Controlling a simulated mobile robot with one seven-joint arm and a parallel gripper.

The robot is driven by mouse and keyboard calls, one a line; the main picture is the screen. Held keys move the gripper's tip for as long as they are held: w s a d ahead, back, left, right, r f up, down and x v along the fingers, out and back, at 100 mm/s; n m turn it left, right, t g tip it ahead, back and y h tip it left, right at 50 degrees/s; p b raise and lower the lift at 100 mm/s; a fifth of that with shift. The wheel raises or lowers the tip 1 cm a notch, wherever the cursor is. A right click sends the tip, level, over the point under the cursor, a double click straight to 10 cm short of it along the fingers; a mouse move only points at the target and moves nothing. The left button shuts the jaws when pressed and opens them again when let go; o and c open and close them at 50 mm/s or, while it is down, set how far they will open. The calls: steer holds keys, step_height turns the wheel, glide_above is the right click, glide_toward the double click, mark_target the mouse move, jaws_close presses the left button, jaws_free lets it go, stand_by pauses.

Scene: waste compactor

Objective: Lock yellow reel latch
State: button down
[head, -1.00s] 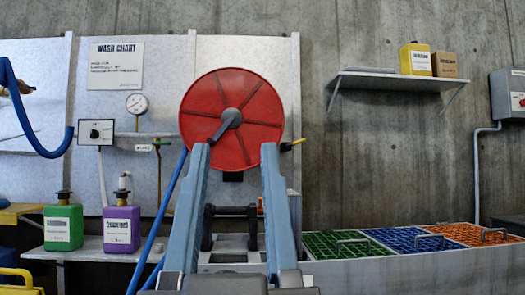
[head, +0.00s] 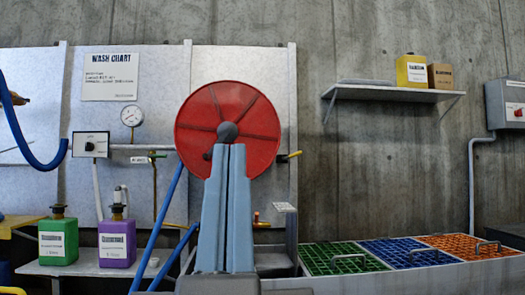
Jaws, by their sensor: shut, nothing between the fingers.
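The red hose reel (head: 254,108) is mounted on the wall panels, with a dark round hub (head: 228,131) at its centre. A small yellow-tipped lever (head: 289,156), the yellow latch, sticks out at the reel's lower right edge. My gripper (head: 229,148) is shut and empty. Its two light blue fingers stand upright side by side, their tips just below the hub in the picture. They hide the lower middle of the reel. I cannot tell whether the tips touch the reel. The latch is to the right of my fingers, apart from them.
A pressure gauge (head: 131,116) and a control box (head: 90,144) are on the panel at left. Green (head: 58,240) and purple (head: 117,240) jugs stand on a low shelf. A grated trough (head: 395,268) is at right. A blue hose passes left of my gripper.

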step_height(320, 180, up, 65)
steer(key=p, duration=6.2)
steer(key=shift+f, duration=0.15)
